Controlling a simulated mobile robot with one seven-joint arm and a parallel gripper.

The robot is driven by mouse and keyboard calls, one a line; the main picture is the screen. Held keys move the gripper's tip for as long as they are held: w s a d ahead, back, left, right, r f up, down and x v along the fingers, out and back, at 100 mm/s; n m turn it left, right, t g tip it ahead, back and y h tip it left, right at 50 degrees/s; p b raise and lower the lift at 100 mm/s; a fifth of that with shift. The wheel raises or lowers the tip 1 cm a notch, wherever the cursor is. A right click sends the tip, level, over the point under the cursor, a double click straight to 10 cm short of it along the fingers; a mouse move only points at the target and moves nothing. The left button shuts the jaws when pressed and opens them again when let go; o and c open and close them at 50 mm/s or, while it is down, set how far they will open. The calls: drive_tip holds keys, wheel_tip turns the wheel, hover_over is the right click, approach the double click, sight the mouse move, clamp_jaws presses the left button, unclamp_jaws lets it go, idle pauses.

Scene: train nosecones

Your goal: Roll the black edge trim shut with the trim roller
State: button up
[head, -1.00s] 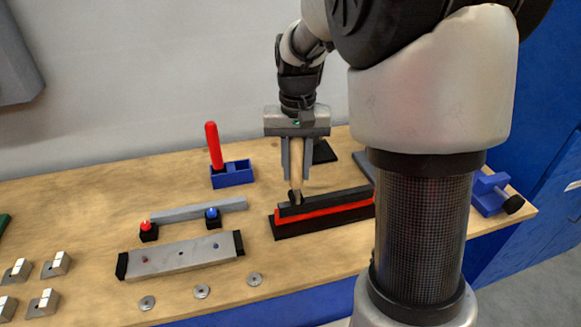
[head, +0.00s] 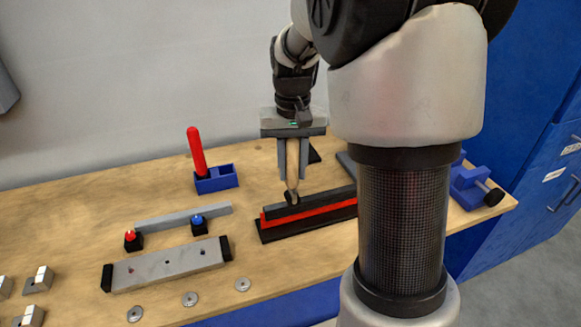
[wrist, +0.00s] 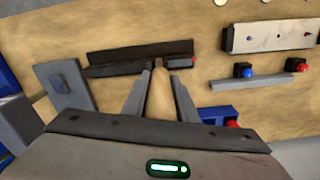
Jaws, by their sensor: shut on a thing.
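My gripper (head: 292,172) is shut on the wooden handle of the trim roller (head: 292,160) and holds it nearly upright. The roller's dark wheel end is at the left part of the black edge trim (head: 320,202); it appears to touch it, though exact contact is hard to tell. The trim lies along a red strip (head: 310,216) on a black base. In the wrist view the roller handle (wrist: 160,95) sits between the two fingers and its tip meets the trim (wrist: 120,55).
Left of the trim are a grey bar with black ends (head: 168,264), a long grey strip (head: 180,217), red and blue knobs on black blocks, and several washers. A blue holder (head: 216,180) with a red handle stands behind. A blue clamp (head: 474,187) is at the right edge.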

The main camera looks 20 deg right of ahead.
drive_tip(key=shift+d, duration=1.45)
drive_tip(key=shift+d+p, duration=0.3)
drive_tip(key=shift+d, duration=1.1)
drive_tip(key=shift+d, duration=1.35)
drive_tip(key=shift+d, duration=0.1)
drive_tip(key=shift+d+p, duration=0.4)
drive_tip(key=shift+d, duration=0.9)
drive_tip(key=shift+d, duration=0.1)
